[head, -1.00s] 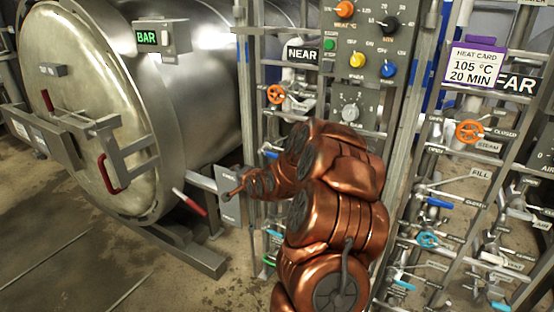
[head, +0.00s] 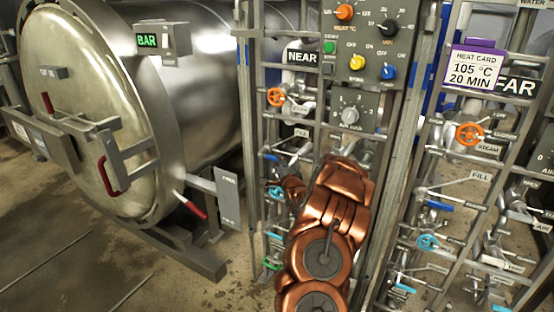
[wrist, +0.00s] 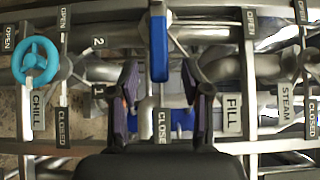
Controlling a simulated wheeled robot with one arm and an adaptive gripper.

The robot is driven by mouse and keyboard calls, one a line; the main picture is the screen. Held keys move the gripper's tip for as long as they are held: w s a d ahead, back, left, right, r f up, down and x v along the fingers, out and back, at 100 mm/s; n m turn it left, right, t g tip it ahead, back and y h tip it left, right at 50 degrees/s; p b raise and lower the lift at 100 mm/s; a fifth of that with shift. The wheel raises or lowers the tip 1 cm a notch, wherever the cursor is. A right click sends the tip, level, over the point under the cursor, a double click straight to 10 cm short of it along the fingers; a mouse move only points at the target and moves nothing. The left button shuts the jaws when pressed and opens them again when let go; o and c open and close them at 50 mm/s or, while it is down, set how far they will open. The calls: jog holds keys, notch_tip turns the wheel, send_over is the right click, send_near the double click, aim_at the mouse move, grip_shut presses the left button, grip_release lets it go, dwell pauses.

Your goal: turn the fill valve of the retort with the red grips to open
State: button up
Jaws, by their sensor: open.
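The retort with the red grips (head: 108,174) lies at the left in the head view, its round door shut. In the wrist view a blue lever handle (wrist: 159,48) stands upright in the picture near the FILL label (wrist: 232,112). A CLOSED label (wrist: 162,127) shows below it, between my fingers. My gripper (wrist: 160,85) is open and empty, one finger on each side of the lever's line, with the handle mostly above the fingertips. Contact cannot be told. In the head view my copper arm hides the lever, and my gripper (head: 291,187) shows only partly, at the NEAR rack.
A teal chill wheel (wrist: 36,60) sits left of my fingers, and a STEAM label (wrist: 285,105) marks a line to the right. Pipes and rack bars crowd the area. The FAR rack with its own blue lever (head: 438,205) stands right. Floor before the retort is clear.

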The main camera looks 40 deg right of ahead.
aim_at(277, 161)
jog(key=shift+p+x, duration=0.45)
jog(key=shift+x, duration=1.8)
jog(key=shift+c, duration=0.3)
grip_shut()
jog(key=shift+f, duration=0.1)
